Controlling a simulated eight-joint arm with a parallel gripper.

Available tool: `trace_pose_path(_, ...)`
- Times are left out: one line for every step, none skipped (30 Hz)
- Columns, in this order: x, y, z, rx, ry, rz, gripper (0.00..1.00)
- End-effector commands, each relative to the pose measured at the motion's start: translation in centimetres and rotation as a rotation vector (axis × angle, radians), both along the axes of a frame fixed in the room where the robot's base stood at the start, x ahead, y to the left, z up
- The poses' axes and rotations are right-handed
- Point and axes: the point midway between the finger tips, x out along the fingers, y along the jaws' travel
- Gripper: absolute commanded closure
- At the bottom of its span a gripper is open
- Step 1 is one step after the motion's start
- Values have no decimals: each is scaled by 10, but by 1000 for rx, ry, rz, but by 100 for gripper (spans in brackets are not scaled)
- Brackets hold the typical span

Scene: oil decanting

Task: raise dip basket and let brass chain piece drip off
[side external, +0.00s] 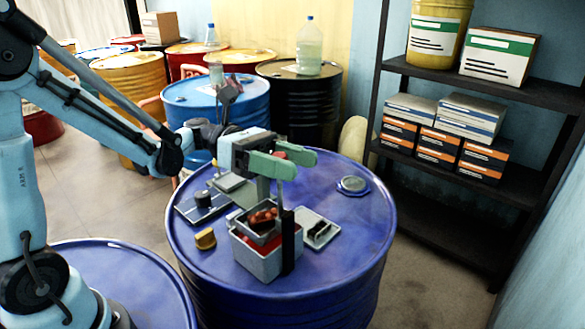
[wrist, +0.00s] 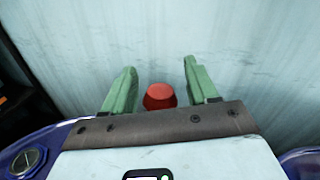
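A dark dip basket (side external: 255,226) with reddish-brown pieces (side external: 263,217) sits at the mouth of a pale grey tub (side external: 258,262) on the blue drum. Red shows inside the tub around it. I cannot tell how far the basket is sunk, or make out the brass chain piece for certain. My gripper (side external: 292,162) points level above the tub, its green fingers apart. A red knob (wrist: 160,97) stands between the fingers in the wrist view, with a narrow gap on each side. Its link to the basket is unclear.
A black upright post (side external: 288,242) stands against the tub. A pale tray (side external: 318,229) with a dark item lies to its right.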

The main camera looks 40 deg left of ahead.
Motion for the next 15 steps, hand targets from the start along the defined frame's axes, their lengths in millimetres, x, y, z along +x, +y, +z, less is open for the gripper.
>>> trace_pose_path(0,0,0,1,0,0,42)
trace_pose_path(0,0,0,1,0,0,42)
trace_pose_path(0,0,0,1,0,0,42)
trace_pose_path(0,1,-1,1,0,0,42)
trace_pose_path(0,2,-1,1,0,1,42)
trace_pose_path(0,5,-1,1,0,2,42)
trace_pose_path(-1,7,-1,2,0,3,42)
trace_pose_path(-1,11,-1,2,0,3,42)
trace_pose_path(-2,16,-1,2,0,4,42)
trace_pose_path(-3,21,-1,2,0,5,42)
trace_pose_path(-4,26,-1,2,0,5,42)
trace_pose_path(-5,33,-1,1,0,6,42)
trace_pose_path(-6,39,-1,1,0,7,42)
trace_pose_path(-8,46,-1,1,0,7,42)
trace_pose_path(-10,54,-1,1,0,7,42)
